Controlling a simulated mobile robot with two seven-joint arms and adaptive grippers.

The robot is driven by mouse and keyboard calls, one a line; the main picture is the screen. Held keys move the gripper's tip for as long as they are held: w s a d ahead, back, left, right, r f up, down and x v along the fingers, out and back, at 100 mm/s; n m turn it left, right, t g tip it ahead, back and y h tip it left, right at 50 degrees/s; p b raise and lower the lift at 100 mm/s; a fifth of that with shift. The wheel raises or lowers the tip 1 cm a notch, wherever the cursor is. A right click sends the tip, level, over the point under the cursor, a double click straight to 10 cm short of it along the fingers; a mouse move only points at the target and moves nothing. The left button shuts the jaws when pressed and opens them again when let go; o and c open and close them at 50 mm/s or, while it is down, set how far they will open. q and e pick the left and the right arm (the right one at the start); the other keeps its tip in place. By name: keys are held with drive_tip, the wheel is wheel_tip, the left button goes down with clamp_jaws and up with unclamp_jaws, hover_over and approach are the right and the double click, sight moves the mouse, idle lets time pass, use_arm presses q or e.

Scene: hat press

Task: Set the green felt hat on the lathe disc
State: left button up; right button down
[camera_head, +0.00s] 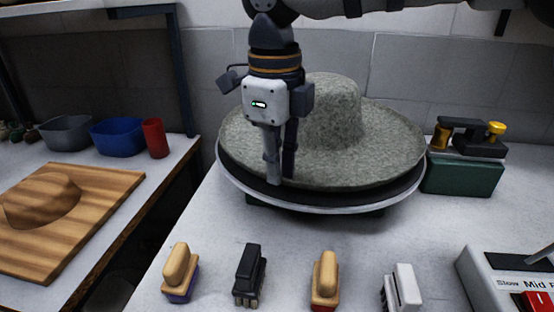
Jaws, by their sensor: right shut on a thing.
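The felt hat (335,110), grey-green and speckled, sits crown up over the round lathe disc (330,208). The disc's dark top and pale rim show below the front of the brim. The brim looks roughly level; I cannot tell if all of it rests on the disc. My right gripper (280,181) points down at the front left of the brim, shut on the brim. Its fingers hide a little of the brim, and its body covers part of the crown's left side. My left gripper is not in view.
Several brushes, one of them black (249,275), stand along the front of the table. A green box (462,175) is right of the disc. A control panel (510,280) is at front right. A wooden hat block (40,200) and bowls are on the left bench.

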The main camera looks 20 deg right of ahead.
drive_tip(key=shift+f, duration=0.6)
drive_tip(key=c, duration=1.6)
unclamp_jaws()
wheel_tip(320, 180, up, 12)
drive_tip(key=shift+s+a, duration=0.15)
